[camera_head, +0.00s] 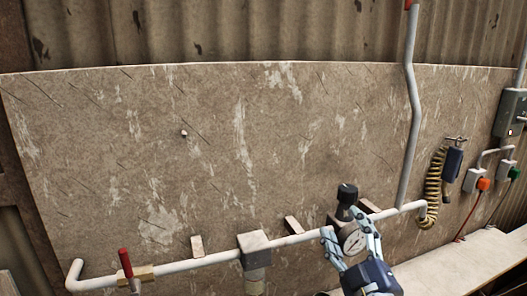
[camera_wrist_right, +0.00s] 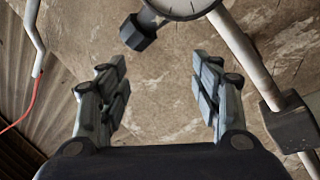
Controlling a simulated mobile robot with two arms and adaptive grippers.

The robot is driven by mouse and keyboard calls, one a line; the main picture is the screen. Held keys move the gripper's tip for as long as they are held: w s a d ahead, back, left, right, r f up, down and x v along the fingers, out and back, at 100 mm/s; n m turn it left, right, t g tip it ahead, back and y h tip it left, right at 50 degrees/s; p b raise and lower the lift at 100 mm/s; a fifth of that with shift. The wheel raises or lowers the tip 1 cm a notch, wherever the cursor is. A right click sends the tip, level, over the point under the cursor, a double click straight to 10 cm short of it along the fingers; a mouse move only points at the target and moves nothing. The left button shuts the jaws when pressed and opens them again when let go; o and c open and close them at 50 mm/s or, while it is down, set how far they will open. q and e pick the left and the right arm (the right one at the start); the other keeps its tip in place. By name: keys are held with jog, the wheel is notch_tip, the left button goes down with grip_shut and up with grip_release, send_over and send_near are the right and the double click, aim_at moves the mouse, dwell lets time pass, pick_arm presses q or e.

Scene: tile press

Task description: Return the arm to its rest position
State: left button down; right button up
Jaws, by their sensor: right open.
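My right gripper (camera_head: 348,226) is in the lower right middle of the head view, in front of the pipe and a round dial gauge (camera_head: 352,240). In the right wrist view its two fingers (camera_wrist_right: 158,68) stand wide apart with only bare panel between them. The gauge (camera_wrist_right: 188,6) is cut by the top edge there, beyond the fingertips, with a dark knob (camera_wrist_right: 137,32) next to it. The knob also shows in the head view (camera_head: 347,193), above the gauge. In the head view the fingers overlap the gauge, but the gripper holds nothing. My left gripper is out of view.
A worn panel (camera_head: 200,140) fills the back. A white pipe (camera_head: 195,263) runs along its bottom, with a red-handled valve (camera_head: 125,262) and a block bracket (camera_head: 253,246). A coiled hose (camera_head: 434,188), electrical boxes (camera_head: 510,112) and a pale ledge (camera_head: 460,260) are at right.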

jog(key=s+d+f+m+g+h, duration=0.2)
jog(key=s+d+f+m+g, duration=0.25)
jog(key=f, duration=0.65)
jog(key=s+d+f+m+g+h, duration=0.1)
jog(key=s+f+m+g+h, duration=0.15)
jog(key=s+f+g, duration=0.6)
jog(key=s+a+f+m+g+y, duration=0.2)
jog(key=s+f+g, duration=0.2)
jog(key=s+f, duration=1.3)
notch_tip(320, 180, down, 27)
jog(key=s+g+b, duration=0.2)
jog(key=b, duration=0.2)
jog(key=s+d+f+b, duration=0.2)
jog(key=s+f+b, duration=0.2)
jog(key=s+f, duration=1.3)
notch_tip(320, 180, down, 4)
jog(key=shift+s+d+r+g, duration=0.15)
jog(key=shift+s+d+g, duration=0.15)
jog(key=shift+d+g, duration=0.1)
